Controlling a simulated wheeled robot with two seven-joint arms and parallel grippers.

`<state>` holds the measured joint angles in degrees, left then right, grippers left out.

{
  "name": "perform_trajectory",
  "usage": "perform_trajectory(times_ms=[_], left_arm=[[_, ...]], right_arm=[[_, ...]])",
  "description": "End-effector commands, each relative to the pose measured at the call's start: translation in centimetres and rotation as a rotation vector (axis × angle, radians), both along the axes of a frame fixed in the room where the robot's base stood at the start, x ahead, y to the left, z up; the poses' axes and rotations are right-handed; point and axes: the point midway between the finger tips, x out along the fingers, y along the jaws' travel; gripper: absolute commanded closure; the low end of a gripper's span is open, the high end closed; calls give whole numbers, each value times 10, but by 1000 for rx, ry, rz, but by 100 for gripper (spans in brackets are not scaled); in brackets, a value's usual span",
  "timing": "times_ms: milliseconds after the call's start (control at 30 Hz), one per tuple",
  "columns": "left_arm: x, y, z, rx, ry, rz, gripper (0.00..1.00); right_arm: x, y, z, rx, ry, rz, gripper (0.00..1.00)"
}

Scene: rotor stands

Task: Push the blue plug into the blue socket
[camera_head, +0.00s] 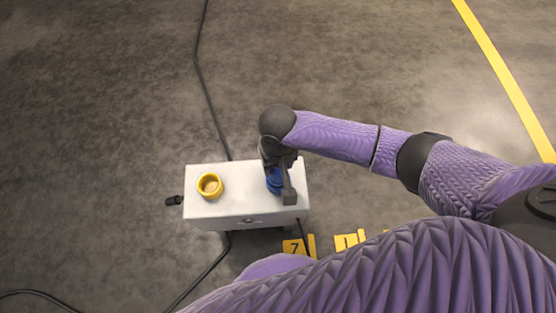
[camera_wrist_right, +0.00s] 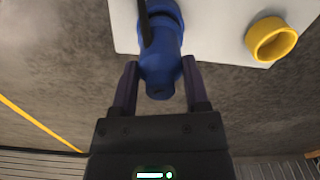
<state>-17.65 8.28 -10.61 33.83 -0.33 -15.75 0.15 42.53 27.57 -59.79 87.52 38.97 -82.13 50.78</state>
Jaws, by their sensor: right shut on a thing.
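The blue plug (camera_wrist_right: 160,72) is between the two fingers of my right gripper (camera_wrist_right: 160,64) in the right wrist view. In the head view, my right gripper (camera_head: 279,172) is over the right end of a white box (camera_head: 238,209), with blue (camera_head: 273,182) showing under it. The plug's far end meets a wider blue part (camera_wrist_right: 168,9) at the box, which looks like the blue socket. I cannot tell how deep the plug sits in it. A dark bar crosses part of the blue in the wrist view. My left gripper is not in view.
A yellow socket (camera_head: 209,185) stands on the left part of the box top, apart from my gripper. A black cable (camera_head: 213,100) runs along the floor behind the box. Yellow number markers (camera_head: 294,246) lie in front of it. The floor to the left is mostly clear.

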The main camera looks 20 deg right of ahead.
Motion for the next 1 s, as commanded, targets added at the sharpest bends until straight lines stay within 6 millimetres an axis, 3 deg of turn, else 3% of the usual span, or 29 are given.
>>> perform_trajectory(times_ms=[433, 800, 833, 1000], left_arm=[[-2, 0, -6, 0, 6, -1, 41], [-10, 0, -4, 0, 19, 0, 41], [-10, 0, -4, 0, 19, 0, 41], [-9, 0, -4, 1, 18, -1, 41]], right_arm=[[0, 0, -14, -1, 0, 1, 93], [0, 0, -14, -1, 0, 1, 93], [0, 0, -14, -1, 0, 1, 39], [0, 0, -14, -1, 0, 1, 3]])
